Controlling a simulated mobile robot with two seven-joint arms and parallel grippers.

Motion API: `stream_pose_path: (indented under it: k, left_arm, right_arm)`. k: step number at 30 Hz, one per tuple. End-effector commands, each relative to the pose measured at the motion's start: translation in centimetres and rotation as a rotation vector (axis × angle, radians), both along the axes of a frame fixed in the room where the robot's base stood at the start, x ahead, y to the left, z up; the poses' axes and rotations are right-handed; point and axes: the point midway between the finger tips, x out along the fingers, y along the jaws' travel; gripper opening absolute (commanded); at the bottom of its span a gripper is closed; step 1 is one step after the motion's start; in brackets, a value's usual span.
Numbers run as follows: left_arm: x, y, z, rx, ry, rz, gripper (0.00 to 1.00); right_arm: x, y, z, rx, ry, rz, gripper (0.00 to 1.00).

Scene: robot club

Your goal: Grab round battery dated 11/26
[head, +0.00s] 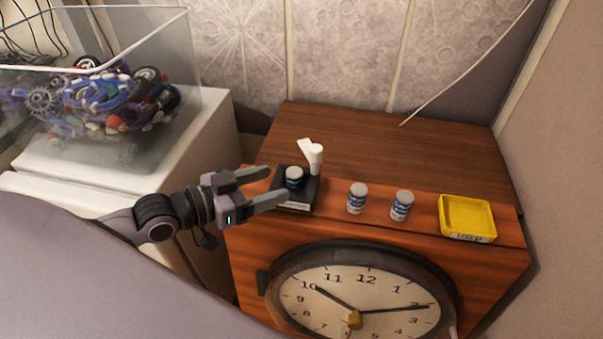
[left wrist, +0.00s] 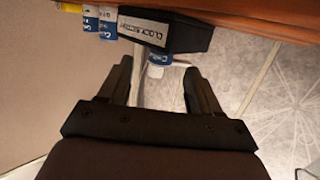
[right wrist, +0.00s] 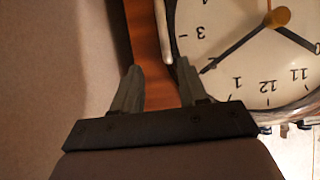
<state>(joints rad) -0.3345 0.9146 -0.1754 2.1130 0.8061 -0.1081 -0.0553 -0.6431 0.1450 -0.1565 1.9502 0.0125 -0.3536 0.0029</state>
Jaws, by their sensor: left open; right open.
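My right gripper (right wrist: 158,66) is open and empty, near the clock.
A yellow tray (head: 467,236) sits at the right of the wooden cabinet (head: 400,150). A large clock (head: 340,290) is on its front. A clear bin (head: 185,60) of parts is at left. The cabinet's back top is clear.

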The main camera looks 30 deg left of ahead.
Motion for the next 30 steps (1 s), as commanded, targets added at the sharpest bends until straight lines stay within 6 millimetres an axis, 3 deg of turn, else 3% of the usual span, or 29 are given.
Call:
stream_pose_path:
  k: [12, 24, 30]
  left_arm:
    - [1.9, -1.0, -0.2, -0.002, -0.001, 0.001, 0.63]
    - [5.5, -2.9, -0.6, -0.001, 0.0, 0.001, 0.63]
    - [5.9, -3.2, -0.7, 0.001, 0.0, 0.0, 0.63]
  right_arm:
    - [-0.4, 0.3, -0.1, 0.007, 0.011, -0.002, 0.43]
    - [-0.4, 0.3, 0.3, 0.008, 0.011, -0.002, 0.43]
    - [-0.4, 0.3, 0.3, 0.008, 0.01, -0.002, 0.43]
